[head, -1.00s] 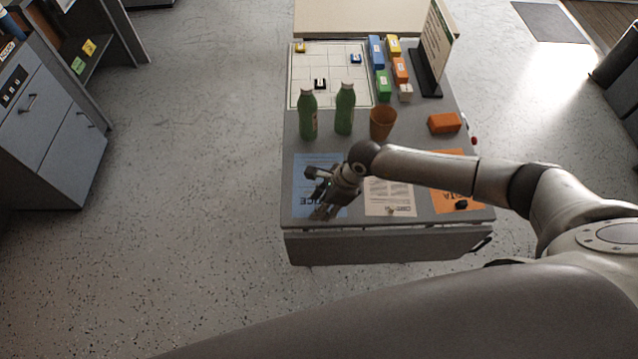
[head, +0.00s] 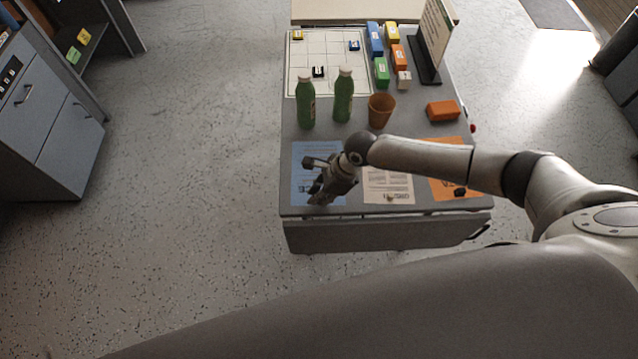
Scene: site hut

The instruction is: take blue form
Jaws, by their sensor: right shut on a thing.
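The blue form (head: 302,180) lies at the left front of the grey table, flat as far as I can see. My right gripper (head: 320,198) comes in from the right and points down over the form's front part. It is shut on the blue form; the fingers and wrist hide the form's middle and part of its print. My left gripper is not in view.
A white form (head: 385,186) and an orange form (head: 450,178) lie to the right. Two green bottles (head: 306,104) (head: 343,96), a brown cup (head: 381,110) and an orange block (head: 443,111) stand behind. A grid board (head: 325,60) and coloured boxes are farther back.

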